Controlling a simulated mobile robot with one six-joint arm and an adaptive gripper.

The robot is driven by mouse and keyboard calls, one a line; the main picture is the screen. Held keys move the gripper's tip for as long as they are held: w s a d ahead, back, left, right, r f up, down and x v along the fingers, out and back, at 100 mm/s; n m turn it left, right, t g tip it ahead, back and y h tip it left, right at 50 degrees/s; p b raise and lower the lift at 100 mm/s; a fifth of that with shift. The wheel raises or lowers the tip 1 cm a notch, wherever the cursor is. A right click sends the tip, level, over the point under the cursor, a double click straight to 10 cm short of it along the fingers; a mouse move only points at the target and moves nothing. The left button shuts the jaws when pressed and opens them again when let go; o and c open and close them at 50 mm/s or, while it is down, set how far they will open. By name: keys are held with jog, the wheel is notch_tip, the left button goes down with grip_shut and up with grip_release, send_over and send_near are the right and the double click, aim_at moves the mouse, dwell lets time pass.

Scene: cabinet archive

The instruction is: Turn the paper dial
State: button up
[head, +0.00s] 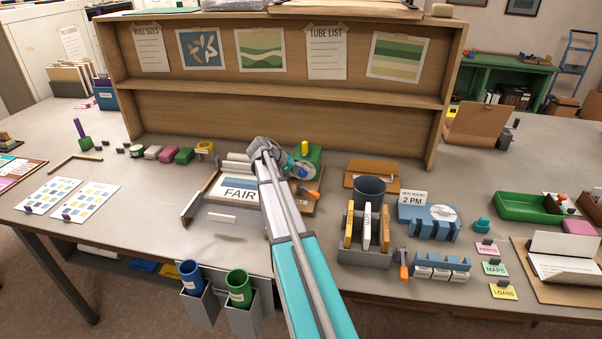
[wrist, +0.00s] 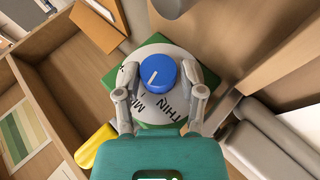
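The paper dial (wrist: 152,108) is a round white disc with dark lettering, including THIN, on a green block (wrist: 155,40). A blue knob (wrist: 156,74) with a white pointer line stands at its centre. My gripper (wrist: 160,72) has one finger on each side of the knob, with narrow gaps apparently left between fingers and knob. It looks open around the knob. Part of the lettering is hidden by the fingers and the teal gripper body. In the head view the green block (head: 314,156) sits behind my arm, which partly hides it.
The wooden shelf unit (head: 290,115) rises behind. A FAIR sign (head: 238,192) lies left of my arm; a dark cup (head: 369,188) and grey file rack (head: 362,255) stand right. Blue and green cups (head: 237,288) hang at the front edge.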

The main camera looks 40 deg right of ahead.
jog(key=shift+o, duration=1)
jog(key=shift+s+d+r+t+y+p, duration=0.1)
jog(key=shift+r+t+y+p, duration=0.2)
jog(key=shift+p, duration=0.35)
jog(key=shift+t+y+p, duration=0.4)
jog(key=shift+p, duration=0.15)
jog(key=shift+s+d+f+m+t+y+p, duration=0.1)
jog(key=shift+m+t+y+p, duration=0.2)
jog(key=shift+t+y+p, duration=0.3)
jog(key=shift+s+d+m+t+y+p, duration=0.1)
jog(key=shift+m+t+y+p, duration=0.2)
jog(key=shift+t+y+p, duration=0.3)
jog(key=shift+m+t+y+p, duration=0.35)
jog(key=shift+t+y, duration=0.65)
jog(key=shift+t, duration=0.2)
jog(key=shift+s+a+r+p, duration=0.1)
jog(key=shift+a+r+p, duration=0.05)
jog(key=shift+r+p, duration=0.5)
jog(key=p+v, duration=1.1)
jog(key=v, duration=0.1)
jog(key=shift+r, duration=0.2)
jog(key=shift+s+a, duration=0.1)
jog(key=shift+a, duration=0.05)
